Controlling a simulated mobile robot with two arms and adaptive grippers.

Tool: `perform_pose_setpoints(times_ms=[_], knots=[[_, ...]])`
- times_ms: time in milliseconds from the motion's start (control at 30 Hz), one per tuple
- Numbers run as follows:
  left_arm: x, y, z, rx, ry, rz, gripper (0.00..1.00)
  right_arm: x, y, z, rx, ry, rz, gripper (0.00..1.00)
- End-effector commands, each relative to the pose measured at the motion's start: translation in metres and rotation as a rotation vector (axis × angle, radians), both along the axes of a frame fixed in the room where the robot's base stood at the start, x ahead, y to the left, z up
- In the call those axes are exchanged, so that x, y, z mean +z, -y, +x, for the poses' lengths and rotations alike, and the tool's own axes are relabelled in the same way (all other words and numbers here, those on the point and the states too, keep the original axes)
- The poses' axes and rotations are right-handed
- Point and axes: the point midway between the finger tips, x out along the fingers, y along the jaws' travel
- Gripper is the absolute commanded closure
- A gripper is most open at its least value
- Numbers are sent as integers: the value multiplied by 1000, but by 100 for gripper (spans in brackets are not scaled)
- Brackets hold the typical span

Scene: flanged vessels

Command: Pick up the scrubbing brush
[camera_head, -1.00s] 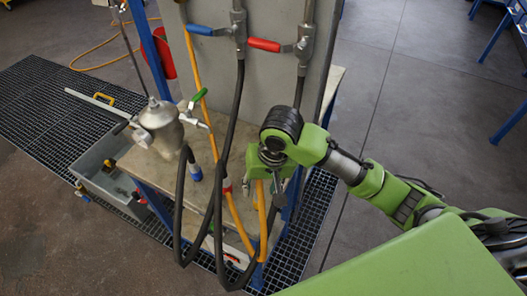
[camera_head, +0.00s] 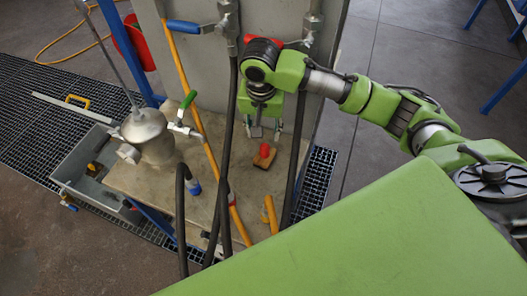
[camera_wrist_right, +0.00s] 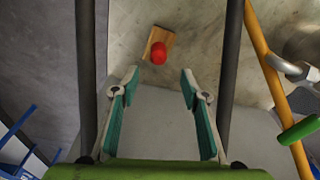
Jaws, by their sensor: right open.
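The scrubbing brush, a wooden block (camera_head: 264,160) with a red knob on top, lies on the stone-like tabletop (camera_head: 215,180) near the upright panel. In the right wrist view the brush (camera_wrist_right: 158,47) shows beyond the fingertips, roughly centred between them. My right gripper (camera_head: 262,131) is open and empty, apart from the brush; its two teal-lined fingers also show in the right wrist view (camera_wrist_right: 159,80). My left gripper is not in view.
Black hoses (camera_head: 226,150) and an orange hose (camera_head: 212,150) hang in front of the table, left of the brush. Another dark hose (camera_head: 295,150) passes to its right. A metal vessel (camera_head: 148,136) stands at the table's left. A grey panel (camera_head: 200,70) rises behind.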

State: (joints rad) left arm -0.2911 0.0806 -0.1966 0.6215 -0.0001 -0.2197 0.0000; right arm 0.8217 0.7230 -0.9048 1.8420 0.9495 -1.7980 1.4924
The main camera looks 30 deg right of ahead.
Motion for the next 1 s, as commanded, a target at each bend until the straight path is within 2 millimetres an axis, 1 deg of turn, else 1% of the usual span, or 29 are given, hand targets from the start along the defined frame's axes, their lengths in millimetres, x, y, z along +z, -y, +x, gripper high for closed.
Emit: perform_pose_setpoints(times_ms=[33,100,200,267,367,433,500,533,633,700,900,967,1000], knots=[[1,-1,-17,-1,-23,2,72,-9,2,0,-2,-2,-2,59],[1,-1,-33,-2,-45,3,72,-21,2,1,-1,-3,0,59],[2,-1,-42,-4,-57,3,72,-33,3,3,-1,0,-1,59],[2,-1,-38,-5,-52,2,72,-37,3,4,1,1,-1,59],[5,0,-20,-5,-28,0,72,-42,4,3,1,-1,-1,59],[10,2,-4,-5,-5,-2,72,-49,5,2,1,-1,-2,59],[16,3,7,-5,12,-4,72,-59,7,1,1,-2,-2,59],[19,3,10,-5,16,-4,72,-64,7,1,0,-2,-2,59],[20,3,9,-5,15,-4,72,-80,8,1,0,-1,-2,59],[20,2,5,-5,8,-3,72,-87,9,2,1,0,-1,59],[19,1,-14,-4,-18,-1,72,-92,9,3,2,3,0,59],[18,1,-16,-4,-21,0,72,-92,9,3,2,3,0,59],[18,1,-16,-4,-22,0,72,-92,9,3,2,3,0,62]])
